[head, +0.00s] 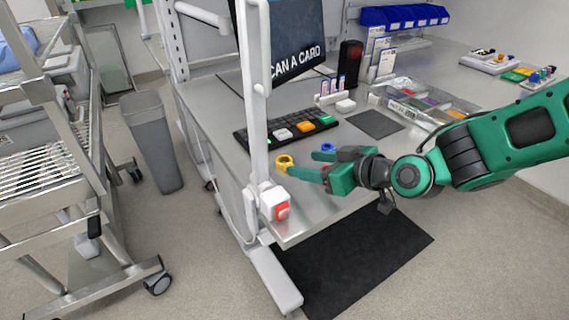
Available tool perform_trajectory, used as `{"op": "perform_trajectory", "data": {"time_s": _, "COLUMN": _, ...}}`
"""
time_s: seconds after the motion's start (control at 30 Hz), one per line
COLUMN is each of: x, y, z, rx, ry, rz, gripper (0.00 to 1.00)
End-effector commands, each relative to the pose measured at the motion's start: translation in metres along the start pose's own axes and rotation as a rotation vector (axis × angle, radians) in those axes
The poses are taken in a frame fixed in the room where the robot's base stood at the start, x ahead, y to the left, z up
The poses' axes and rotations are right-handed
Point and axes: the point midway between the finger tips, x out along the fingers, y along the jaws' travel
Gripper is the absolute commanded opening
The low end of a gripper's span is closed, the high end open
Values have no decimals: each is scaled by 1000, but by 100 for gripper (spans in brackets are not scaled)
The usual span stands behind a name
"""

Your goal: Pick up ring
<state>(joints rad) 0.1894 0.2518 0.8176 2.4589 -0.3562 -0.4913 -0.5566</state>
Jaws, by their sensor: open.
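A yellow ring (284,161) is near the front-left part of the metal worktable (365,152), close to the white upright. A smaller blue ring (327,147) is a little to the right and farther back, partly hidden behind one green finger. My gripper (302,165) reaches in from the right over the front of the table, its fingers pointing left. Its jaws are open, with nothing seen held between them. The fingertips are just right of the yellow ring; whether they touch it, and their exact height, I cannot tell.
A white post (254,95) with a red button box (275,204) stands at the table's left front corner. A black keyboard-like panel (286,131), a monitor (297,40) and a parts tray (425,103) are farther back. A grey bin (152,140) and cart stand left.

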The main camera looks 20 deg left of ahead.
Motion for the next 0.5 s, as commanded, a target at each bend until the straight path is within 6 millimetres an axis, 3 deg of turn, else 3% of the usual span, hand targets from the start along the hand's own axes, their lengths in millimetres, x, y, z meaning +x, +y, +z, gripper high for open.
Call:
{"op": "perform_trajectory", "data": {"time_s": 0.1, "x": 14, "y": 1, "z": 0, "rx": 2, "ry": 0, "rz": -1, "gripper": 56}}
{"op": "perform_trajectory", "data": {"time_s": 0.5, "x": 37, "y": 2, "z": 1, "rx": 2, "ry": -1, "rz": 2, "gripper": 56}}
